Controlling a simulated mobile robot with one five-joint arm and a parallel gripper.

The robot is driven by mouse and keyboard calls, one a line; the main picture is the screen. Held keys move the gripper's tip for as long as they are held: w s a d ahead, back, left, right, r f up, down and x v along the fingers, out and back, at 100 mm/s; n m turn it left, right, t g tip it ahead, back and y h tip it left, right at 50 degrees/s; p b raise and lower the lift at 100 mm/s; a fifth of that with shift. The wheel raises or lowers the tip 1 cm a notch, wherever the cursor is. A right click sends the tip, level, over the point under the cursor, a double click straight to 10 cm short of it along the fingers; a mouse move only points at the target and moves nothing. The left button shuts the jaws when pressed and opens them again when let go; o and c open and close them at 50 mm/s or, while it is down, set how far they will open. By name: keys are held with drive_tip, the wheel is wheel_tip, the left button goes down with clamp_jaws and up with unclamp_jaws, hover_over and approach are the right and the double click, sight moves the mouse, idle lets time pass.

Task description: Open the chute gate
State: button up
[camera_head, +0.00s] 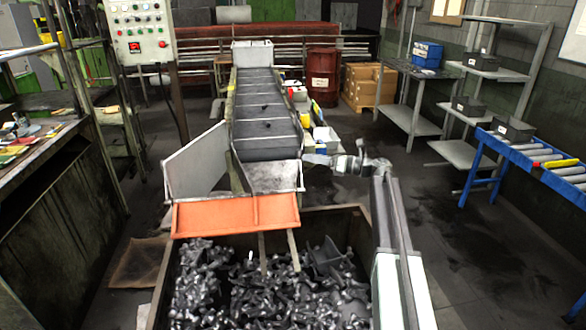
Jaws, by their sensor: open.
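The chute (275,176) slopes down from the belt conveyor toward the front. An orange plate (236,214), which looks like the chute gate, crosses its lower end above the bolt bin. A grey panel (194,162) stands at an angle on the chute's left side. My arm reaches left from my column at the right. My gripper (312,160) is at the right edge of the chute, behind and to the right of the orange plate. It is open and appears empty; its fingers are small, and I cannot tell whether they touch the chute's edge.
A bin (163,283) full of dark metal parts stands below the plate. A control box (140,30) is at upper left. A blue roller stand (537,160) and shelves (492,75) are at the right. The floor (440,215) between my column and the stand is clear.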

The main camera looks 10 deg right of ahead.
drive_tip(key=x, duration=0.7)
drive_tip(key=shift+w+a, duration=0.25)
drive_tip(key=shift+a, duration=0.1)
drive_tip(key=shift+r, duration=0.1)
clamp_jaws()
idle(0.9)
